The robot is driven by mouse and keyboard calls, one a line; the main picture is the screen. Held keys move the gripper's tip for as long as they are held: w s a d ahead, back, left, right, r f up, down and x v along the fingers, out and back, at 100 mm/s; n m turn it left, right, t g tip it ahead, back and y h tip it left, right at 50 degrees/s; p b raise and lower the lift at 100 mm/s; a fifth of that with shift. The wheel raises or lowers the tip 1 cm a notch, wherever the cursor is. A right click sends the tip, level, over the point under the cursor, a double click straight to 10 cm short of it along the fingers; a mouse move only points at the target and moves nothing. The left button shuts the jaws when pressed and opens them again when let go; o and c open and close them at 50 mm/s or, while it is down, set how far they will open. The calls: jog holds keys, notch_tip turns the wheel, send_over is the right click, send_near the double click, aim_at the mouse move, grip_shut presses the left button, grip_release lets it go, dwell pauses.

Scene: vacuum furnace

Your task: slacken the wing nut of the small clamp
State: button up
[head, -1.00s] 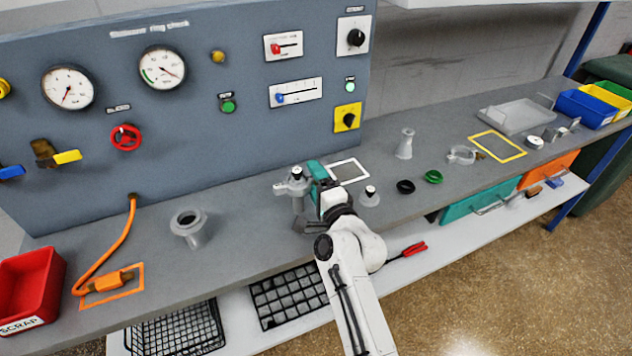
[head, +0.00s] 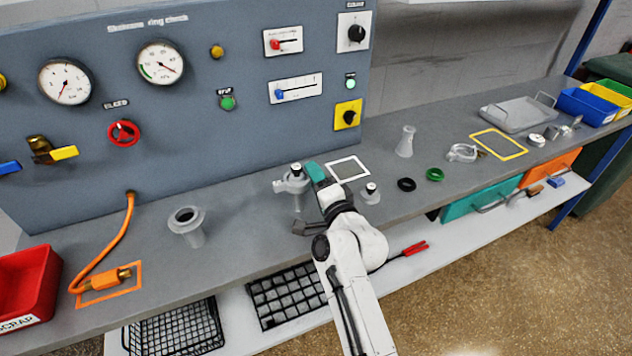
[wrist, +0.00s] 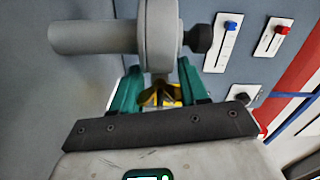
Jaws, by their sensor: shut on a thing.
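The small clamp (wrist: 160,35) is a grey ring around a flanged joint. In the wrist view a grey pipe (wrist: 95,37) runs left from it and a black-ended part (wrist: 199,39) sticks out right. Its brass wing nut (wrist: 160,96) is below the ring, between the green fingers of my gripper (wrist: 159,92), which is shut on it. In the head view the clamped fitting (head: 292,182) stands upright above the bench, and my gripper (head: 316,174) is at its right side. The wing nut is hidden there.
An open flanged fitting (head: 187,224) stands to the left. A small capped fitting (head: 371,194), a black ring (head: 406,185) and a green ring (head: 435,174) stand right. Another clamp (head: 462,152) lies farther right. The control panel (head: 200,120) rises behind the bench.

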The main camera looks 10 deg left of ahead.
jog(key=shift+n, duration=0.3)
jog(key=o, duration=1.1)
jog(key=shift+s, duration=0.1)
jog(key=v, duration=1)
jog(key=shift+d+f, duration=0.1)
jog(key=shift+s+d, duration=0.15)
jog(key=shift+s, duration=0.1)
jog(key=shift+c, duration=0.6)
